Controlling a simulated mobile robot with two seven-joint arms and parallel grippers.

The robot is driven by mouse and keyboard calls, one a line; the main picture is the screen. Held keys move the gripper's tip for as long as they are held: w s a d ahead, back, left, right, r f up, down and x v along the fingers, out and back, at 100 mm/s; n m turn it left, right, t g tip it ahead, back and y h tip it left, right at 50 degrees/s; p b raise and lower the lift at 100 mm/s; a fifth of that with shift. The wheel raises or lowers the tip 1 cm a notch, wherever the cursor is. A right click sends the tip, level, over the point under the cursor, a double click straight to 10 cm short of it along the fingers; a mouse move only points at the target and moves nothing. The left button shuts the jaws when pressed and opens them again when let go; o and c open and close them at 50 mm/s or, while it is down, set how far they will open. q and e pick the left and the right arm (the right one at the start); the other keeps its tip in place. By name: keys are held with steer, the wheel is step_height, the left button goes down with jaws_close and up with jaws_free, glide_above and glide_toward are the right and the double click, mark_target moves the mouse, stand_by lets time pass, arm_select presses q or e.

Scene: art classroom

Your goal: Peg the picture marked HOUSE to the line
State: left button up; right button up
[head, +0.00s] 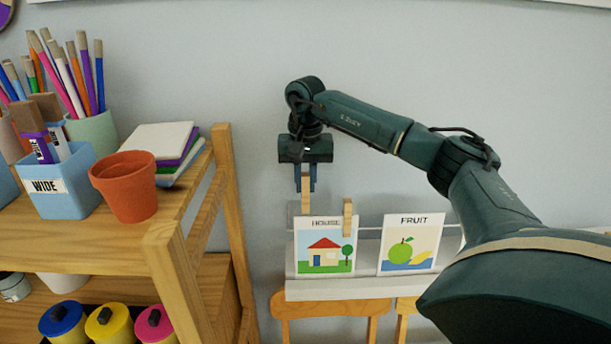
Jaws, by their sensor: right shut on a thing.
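The HOUSE picture (325,260), a white sheet with a red-roofed house and a tree, is upright in the middle of the head view. My right gripper (306,182) points down above its top left corner and is shut on a wooden peg (306,204). The peg's lower end reaches the sheet's top edge; I cannot tell whether it grips the sheet. A second wooden peg (347,218) is upright at the sheet's top right corner. The line is hard to make out behind the pictures. My left gripper is not in view.
A FRUIT picture (409,256) is to the right of HOUSE. A white ledge (330,288) and wooden chair backs (330,306) are below. A wooden shelf unit (170,235) at the left holds a terracotta pot (126,188), a WIDE brush box (68,192) and paint jars (108,325).

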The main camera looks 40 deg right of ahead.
mark_target(306, 207)
steer(key=shift+s+a+f+b, duration=0.15)
steer(key=shift+f+b, duration=0.55)
steer(key=shift+f, duration=1.3)
steer(key=shift+s+f+b, duration=0.1)
steer(key=shift+f+b, duration=0.3)
steer(key=shift+f, duration=0.45)
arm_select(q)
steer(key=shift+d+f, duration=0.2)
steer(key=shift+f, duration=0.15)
arm_select(e)
steer(key=shift+f, duration=0.2)
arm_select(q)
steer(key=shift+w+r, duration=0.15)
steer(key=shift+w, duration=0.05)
arm_select(e)
steer(key=shift+s+a+f, duration=0.1)
steer(key=o, duration=0.8)
steer(key=shift+o, duration=0.2)
steer(key=shift+f, duration=0.1)
steer(key=shift+o, duration=0.9)
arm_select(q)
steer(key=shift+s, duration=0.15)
